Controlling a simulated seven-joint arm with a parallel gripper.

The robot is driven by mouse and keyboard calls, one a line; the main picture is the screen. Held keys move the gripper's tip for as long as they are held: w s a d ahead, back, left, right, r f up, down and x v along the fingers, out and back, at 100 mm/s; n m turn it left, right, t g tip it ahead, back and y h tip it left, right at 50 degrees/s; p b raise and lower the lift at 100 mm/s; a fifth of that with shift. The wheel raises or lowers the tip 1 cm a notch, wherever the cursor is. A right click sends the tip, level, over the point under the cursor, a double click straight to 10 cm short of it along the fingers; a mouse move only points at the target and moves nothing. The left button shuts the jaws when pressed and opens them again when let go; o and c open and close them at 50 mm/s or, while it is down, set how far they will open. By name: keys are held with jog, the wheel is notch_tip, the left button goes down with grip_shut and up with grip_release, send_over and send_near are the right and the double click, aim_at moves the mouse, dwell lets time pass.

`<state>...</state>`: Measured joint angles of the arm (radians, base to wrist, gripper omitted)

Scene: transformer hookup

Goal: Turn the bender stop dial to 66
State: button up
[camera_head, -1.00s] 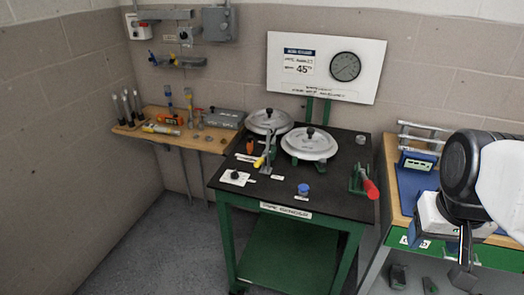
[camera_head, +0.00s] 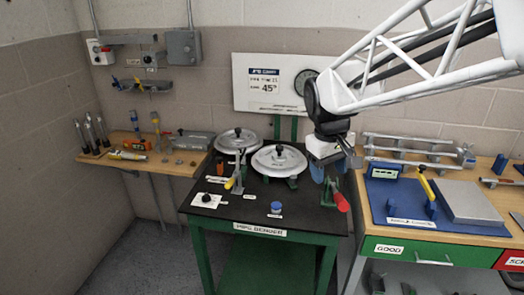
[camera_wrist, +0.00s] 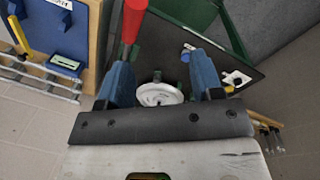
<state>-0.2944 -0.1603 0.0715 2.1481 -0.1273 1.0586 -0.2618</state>
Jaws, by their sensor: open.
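A small black knob on a white plate (camera_head: 206,199), which looks like the stop dial, sits at the front left of the black bender table (camera_head: 240,212). It shows small at the right in the wrist view (camera_wrist: 237,80); its setting is too small to read. A sign (camera_head: 278,83) on the back wall reads 45°. My gripper (camera_head: 327,172) is open above the table's back right, to the right of the dial and apart from it. In the wrist view the blue fingers (camera_wrist: 162,82) are spread, with a white disc far below between them.
Two round grey-white discs (camera_head: 278,161) stand at the table's back. A yellow-handled lever (camera_head: 230,183) rises behind the dial. A blue knob (camera_head: 276,207) is at the front middle. A red-handled clamp (camera_head: 341,201) stands near my gripper. Benches flank the table.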

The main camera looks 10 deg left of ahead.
jog(key=w+a+f+n, duration=0.2)
jog(key=w+a+n, duration=0.1)
jog(key=w+a, duration=0.5)
jog(key=n+g+h, duration=0.1)
jog(key=n+h, duration=0.1)
jog(key=n, duration=0.3)
send_over(206, 197)
jog(key=d, duration=0.9)
notch_tip(206, 197, down, 11)
jog(key=shift+w+a+r, duration=0.15)
jog(key=a+f+n, duration=0.1)
jog(key=a+f, duration=0.3)
jog(key=a, duration=0.2)
jog(key=a+f+n+h, duration=0.1)
jog(key=a+f+n, duration=0.1)
jog(key=a+f, duration=0.2)
jog(key=shift+w+a, duration=0.35)
jog(key=shift+a, duration=0.9)
jog(key=shift+x, duration=3.85)
jog(key=shift+d, duration=0.15)
jog(key=shift+c, duration=0.2)
